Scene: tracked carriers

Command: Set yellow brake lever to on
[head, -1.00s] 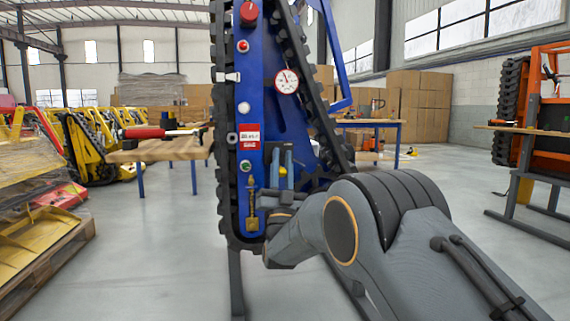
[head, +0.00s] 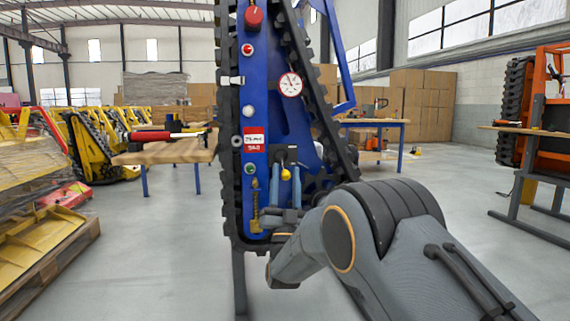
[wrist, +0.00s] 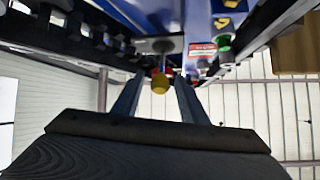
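The brake lever has a yellow round knob (head: 285,174) on a short stem below a dark plate, low on the blue side panel of the tracked carrier (head: 256,105). My gripper (head: 285,168) is below it with its two blue-grey fingers pointing up, one on each side of the knob in the head view. In the wrist view the fingers (wrist: 158,78) are open, and the yellow knob (wrist: 160,84) shows between their tips with a gap on both sides. I cannot tell how deep the knob sits between them. The lever's on and off marks are not readable.
The panel also has a red knob (head: 253,17), a gauge (head: 291,84), a red label (head: 253,140), a green button (head: 249,168) and a brass fitting (head: 256,215). Black track runs on both sides. A workbench (head: 165,152) stands behind left.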

